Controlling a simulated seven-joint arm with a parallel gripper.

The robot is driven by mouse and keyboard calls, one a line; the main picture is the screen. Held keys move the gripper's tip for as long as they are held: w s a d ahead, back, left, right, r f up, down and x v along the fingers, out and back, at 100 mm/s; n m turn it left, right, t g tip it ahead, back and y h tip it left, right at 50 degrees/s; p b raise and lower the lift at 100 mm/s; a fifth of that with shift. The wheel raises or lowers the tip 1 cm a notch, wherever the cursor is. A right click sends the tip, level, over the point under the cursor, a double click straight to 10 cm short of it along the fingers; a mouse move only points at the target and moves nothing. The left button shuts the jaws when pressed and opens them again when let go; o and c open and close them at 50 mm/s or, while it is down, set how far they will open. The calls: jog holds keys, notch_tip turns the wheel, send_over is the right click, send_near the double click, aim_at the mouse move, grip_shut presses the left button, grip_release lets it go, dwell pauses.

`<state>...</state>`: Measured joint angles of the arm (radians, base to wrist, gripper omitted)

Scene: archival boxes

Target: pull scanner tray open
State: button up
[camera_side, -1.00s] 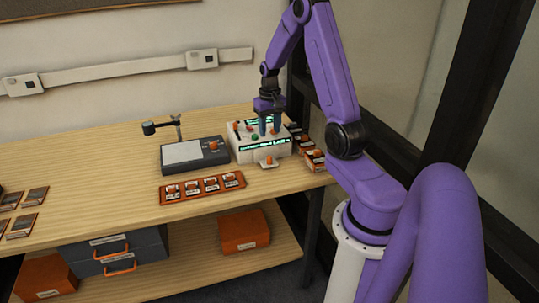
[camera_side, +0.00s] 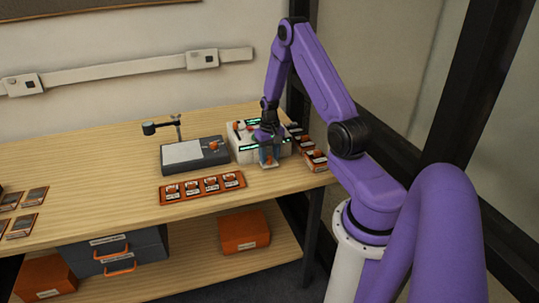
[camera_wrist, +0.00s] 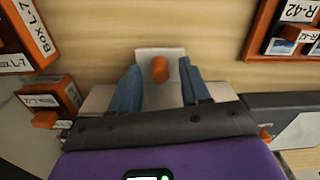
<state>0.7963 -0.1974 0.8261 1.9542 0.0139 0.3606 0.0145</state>
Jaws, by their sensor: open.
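The scanner (camera_side: 244,148) is a white box with green-lit panels and small knobs, near the back right of the bench. Its small pale tray (camera_wrist: 158,57) sticks out at the front and carries an orange knob (camera_wrist: 160,70). My gripper (camera_side: 270,160) is lowered at the scanner's front. In the wrist view its two blue fingers (camera_wrist: 157,88) are open, one on each side of the orange knob, with gaps to it. In the side view the fingers hide most of the tray and the knob.
A grey flat device (camera_side: 194,155) stands left of the scanner. An orange rack (camera_side: 202,188) of several labelled items lies in front of it. Orange labelled boxes (camera_side: 314,158) stand at the bench's right edge. Bare wood lies in front of the tray.

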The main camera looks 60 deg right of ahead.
grip_shut()
jog(key=shift+s+a, duration=3.2)
grip_release()
jog(key=shift+r, duration=0.1)
notch_tip(320, 180, up, 17)
